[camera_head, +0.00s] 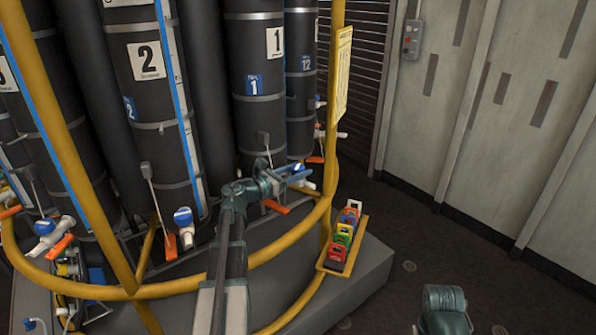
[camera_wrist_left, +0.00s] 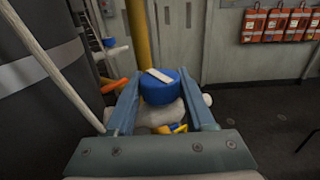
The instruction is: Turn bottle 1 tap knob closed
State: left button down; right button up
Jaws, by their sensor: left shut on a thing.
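Bottle 1 (camera_head: 262,115) is a tall dark cylinder with a white "1" label and a blue tag. My left gripper (camera_head: 296,175) is at the tap near its foot. In the left wrist view the blue round tap knob (camera_wrist_left: 159,92) with a pale bar across its top sits between the two fingers of my left gripper (camera_wrist_left: 163,106), which is shut on it. The white tap body under the knob is partly hidden by the gripper. In the head view the gripper mostly hides the knob.
A yellow curved rail (camera_head: 262,256) runs in front of the bottles, with a yellow post beside my left gripper. Open floor lies right.

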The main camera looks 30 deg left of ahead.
aim_at(298, 167)
pick_arm(q)
jog(key=shift+m+g+h, duration=0.9)
jog(key=shift+m+h, duration=0.3)
jog(key=shift+h, duration=0.8)
jog(key=shift+c, duration=1.3)
grip_release()
jog(key=shift+r, duration=0.1)
jog(key=shift+r+p, duration=0.5)
jog(key=shift+p, duration=0.15)
notch_tip(298, 167, up, 3)
jog(key=p, duration=0.3)
jog(key=shift+r, duration=0.1)
jog(key=s+d, duration=0.8)
jog(key=s, duration=0.5)
jog(key=shift+s+d+r+p, duration=0.2)
jog(key=shift+s+r+p, duration=0.1)
jog(key=shift+s+p, duration=0.05)
